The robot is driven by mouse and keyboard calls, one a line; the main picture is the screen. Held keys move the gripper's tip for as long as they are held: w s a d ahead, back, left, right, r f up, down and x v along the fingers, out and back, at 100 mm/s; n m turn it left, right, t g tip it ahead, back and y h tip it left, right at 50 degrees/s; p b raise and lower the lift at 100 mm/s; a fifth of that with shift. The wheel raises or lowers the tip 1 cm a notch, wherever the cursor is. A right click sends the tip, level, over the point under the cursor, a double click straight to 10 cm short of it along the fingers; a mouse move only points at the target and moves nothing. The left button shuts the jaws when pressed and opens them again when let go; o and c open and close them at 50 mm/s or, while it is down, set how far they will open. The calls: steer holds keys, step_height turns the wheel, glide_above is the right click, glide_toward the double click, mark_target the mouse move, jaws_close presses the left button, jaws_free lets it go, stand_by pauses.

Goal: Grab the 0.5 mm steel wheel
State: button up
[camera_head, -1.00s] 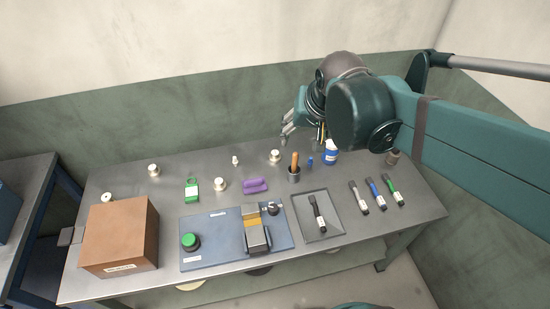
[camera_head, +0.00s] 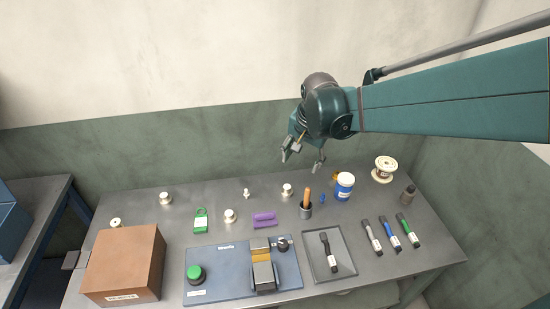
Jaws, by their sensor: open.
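Several small pale metal spools stand on the grey table: one at the far left (camera_head: 115,223), one at the back left (camera_head: 166,198), one near the middle (camera_head: 230,215) and one at the back centre (camera_head: 287,190). A larger cream spool (camera_head: 384,168) stands at the back right. No size marking is readable, so I cannot tell which is the 0.5 mm steel wheel. My gripper (camera_head: 302,162) is open and empty, fingers pointing down, above the back of the table near the back-centre spool. It touches nothing that I can see.
A brown box (camera_head: 123,264) stands at the left front. A blue base with a green button (camera_head: 195,273) is at the front. A cup with an orange handle (camera_head: 306,210), a blue-white jar (camera_head: 344,187), a purple block (camera_head: 264,219), a green tag (camera_head: 201,220) and a marker tray (camera_head: 313,258) stand around.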

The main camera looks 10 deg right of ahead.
steer(key=w+f+m+g, duration=0.2)
steer(key=w+f+m, duration=0.1)
steer(key=w+f, duration=0.65)
steer(key=m+g+b, duration=0.1)
steer(key=m+b, duration=0.1)
steer(key=m, duration=0.1)
glide_above(287, 187)
step_height(287, 187, down, 11)
steer(key=shift+s+f, duration=0.15)
steer(key=shift+f, duration=0.55)
steer(key=shift+f, duration=0.1)
steer(key=shift+f, duration=1.2)
steer(key=shift+f, duration=0.1)
steer(key=shift+f+b, duration=0.55)
steer(key=shift+f, duration=1.95)
